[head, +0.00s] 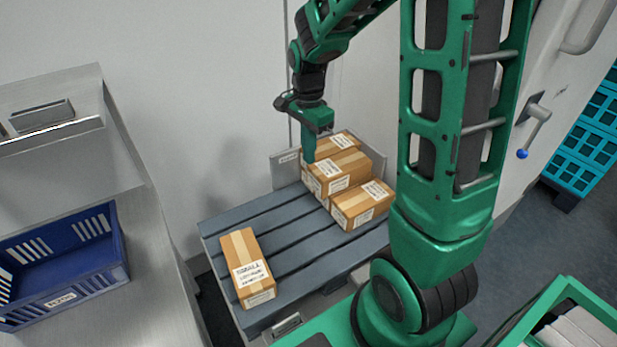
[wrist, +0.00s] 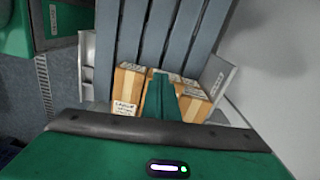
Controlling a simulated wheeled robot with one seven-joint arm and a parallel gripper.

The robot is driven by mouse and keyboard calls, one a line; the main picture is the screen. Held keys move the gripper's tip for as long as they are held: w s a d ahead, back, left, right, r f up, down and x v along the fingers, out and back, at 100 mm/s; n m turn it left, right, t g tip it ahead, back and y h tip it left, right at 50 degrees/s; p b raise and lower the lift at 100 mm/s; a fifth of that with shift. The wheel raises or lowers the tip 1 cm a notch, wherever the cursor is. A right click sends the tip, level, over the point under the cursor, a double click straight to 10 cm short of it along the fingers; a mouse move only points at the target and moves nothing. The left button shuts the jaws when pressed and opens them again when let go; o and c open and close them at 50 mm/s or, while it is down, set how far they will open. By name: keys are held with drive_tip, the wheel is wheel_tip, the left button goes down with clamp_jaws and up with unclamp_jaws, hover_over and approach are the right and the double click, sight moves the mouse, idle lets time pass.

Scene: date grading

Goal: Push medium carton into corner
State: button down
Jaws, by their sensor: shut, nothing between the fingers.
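Three brown taped cartons with white labels are grouped at the far right of the slatted grey pallet (head: 290,255): a rear one (head: 322,151), a middle one (head: 338,174) and a front one (head: 362,206). Their labels are too small to read, so I cannot tell which is medium. My gripper (head: 309,158) is shut and empty, pointing down at the left side of the rear and middle cartons; contact is unclear. In the wrist view its green fingers (wrist: 164,97) partly hide the cartons (wrist: 128,92). A grey upright corner plate (head: 286,168) stands behind the group.
Another carton (head: 248,267), its label seeming to read small, lies alone at the pallet's near left. Bare slats separate it from the group. A blue crate (head: 75,272) sits on a steel bench at left. The white wall (head: 215,90) closes the back.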

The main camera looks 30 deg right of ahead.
sight(328, 176)
wheel_tip(328, 176, down, 12)
drive_tip(key=w+d+m, duration=0.1)
drive_tip(key=w+d, duration=0.1)
drive_tip(key=shift+w, duration=0.4)
drive_tip(key=shift+d, duration=0.1)
idle(0.5)
